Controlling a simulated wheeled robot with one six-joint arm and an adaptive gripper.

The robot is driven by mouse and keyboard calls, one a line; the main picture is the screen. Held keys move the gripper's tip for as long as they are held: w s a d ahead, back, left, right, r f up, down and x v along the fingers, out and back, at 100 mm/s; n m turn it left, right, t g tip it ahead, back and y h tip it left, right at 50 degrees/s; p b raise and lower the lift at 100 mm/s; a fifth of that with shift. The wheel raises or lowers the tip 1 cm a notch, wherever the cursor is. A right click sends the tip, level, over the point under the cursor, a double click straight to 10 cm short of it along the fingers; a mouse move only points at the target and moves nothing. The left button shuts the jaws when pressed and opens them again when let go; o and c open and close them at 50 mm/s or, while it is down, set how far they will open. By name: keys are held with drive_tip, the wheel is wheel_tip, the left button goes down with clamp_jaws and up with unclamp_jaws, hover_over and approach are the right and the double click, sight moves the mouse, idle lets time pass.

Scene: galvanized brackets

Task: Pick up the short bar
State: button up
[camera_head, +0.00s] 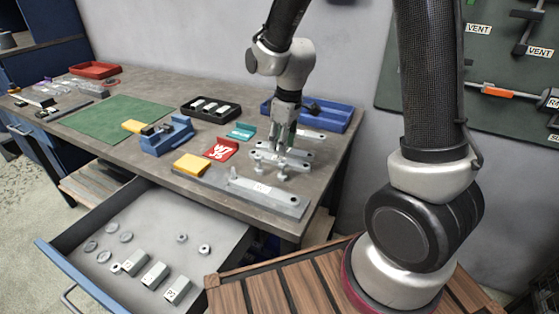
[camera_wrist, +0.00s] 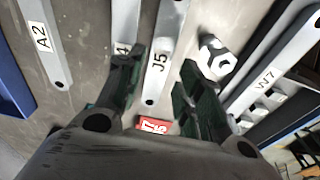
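Several grey metal bars lie on the workbench around my gripper (camera_head: 282,148). In the wrist view they carry labels: an A2 bar (camera_wrist: 45,45) at the left, a J5 bar (camera_wrist: 165,45) in the middle, and a W7 bar (camera_wrist: 270,70) at the right. Another bar (camera_wrist: 124,20), its label partly hidden by a finger, lies just left of the J5 bar. My gripper, which also shows in the wrist view (camera_wrist: 160,85), is open, with the J5 bar between its dark fingers in the picture. I cannot tell whether they touch it, or which bar is the short one.
A pale hex-shaped part (camera_wrist: 215,58) is close to the right finger. A red block (camera_head: 220,149), a teal piece (camera_head: 241,131), a blue tray (camera_head: 335,116) and a long grey piece (camera_head: 270,196) stand nearby. An open drawer (camera_head: 205,220) with loose parts juts out below.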

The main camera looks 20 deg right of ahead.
drive_tip(key=f, duration=0.5)
drive_tip(key=shift+w+a, duration=0.3)
clamp_jaws()
